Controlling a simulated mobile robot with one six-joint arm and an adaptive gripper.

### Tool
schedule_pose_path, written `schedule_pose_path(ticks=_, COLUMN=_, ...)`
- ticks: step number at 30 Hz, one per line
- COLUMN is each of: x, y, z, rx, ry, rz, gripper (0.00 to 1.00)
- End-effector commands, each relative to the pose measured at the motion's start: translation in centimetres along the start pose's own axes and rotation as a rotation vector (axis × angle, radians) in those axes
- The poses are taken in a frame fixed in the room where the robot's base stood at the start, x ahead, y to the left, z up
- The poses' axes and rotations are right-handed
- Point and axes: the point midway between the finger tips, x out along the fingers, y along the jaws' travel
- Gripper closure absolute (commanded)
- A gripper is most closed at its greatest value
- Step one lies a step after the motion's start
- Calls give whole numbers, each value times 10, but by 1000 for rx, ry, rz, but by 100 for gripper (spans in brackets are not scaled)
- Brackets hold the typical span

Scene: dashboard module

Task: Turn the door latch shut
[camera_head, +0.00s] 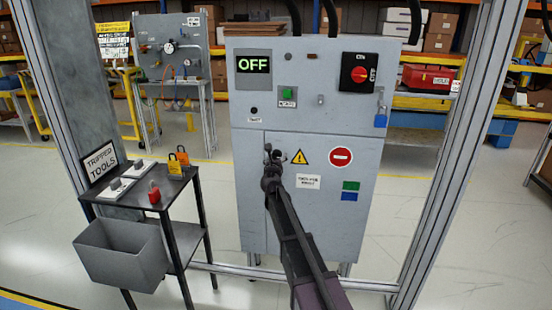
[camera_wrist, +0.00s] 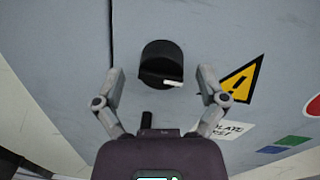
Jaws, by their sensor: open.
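The door latch (camera_wrist: 161,62) is a round black knob with a white mark on its lower right edge, on the grey cabinet door (camera_head: 325,225). In the wrist view my gripper (camera_wrist: 161,78) is open, one finger left and one right of the knob. Both fingers look apart from the knob; I cannot tell how deep they reach. In the head view my gripper (camera_head: 272,163) is at the door's upper left, and my arm hides part of the door. The latch is mostly hidden there.
Above the door are an OFF display (camera_head: 254,65), a red rotary switch (camera_head: 358,73) and a blue padlock (camera_head: 381,118). A tool stand (camera_head: 190,235) with a grey bin (camera_head: 120,255) stands at left. Metal frame posts (camera_head: 445,150) flank the cabinet.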

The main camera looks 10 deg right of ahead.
Motion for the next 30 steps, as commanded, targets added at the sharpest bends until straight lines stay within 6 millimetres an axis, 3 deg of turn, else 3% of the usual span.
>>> schedule_pose_path(ticks=12, x=6, y=-2, z=0, rx=0, ry=0, rz=-1, gripper=9)
schedule_pose_path(ticks=14, x=5, y=-2, z=0, rx=0, ry=0, rz=-1, gripper=24)
schedule_pose_path(ticks=21, x=6, y=-2, z=0, rx=0, ry=0, rz=-1, gripper=92)
schedule_pose_path(ticks=30, x=6, y=-1, z=0, rx=-11, ry=1, rz=1, gripper=91)
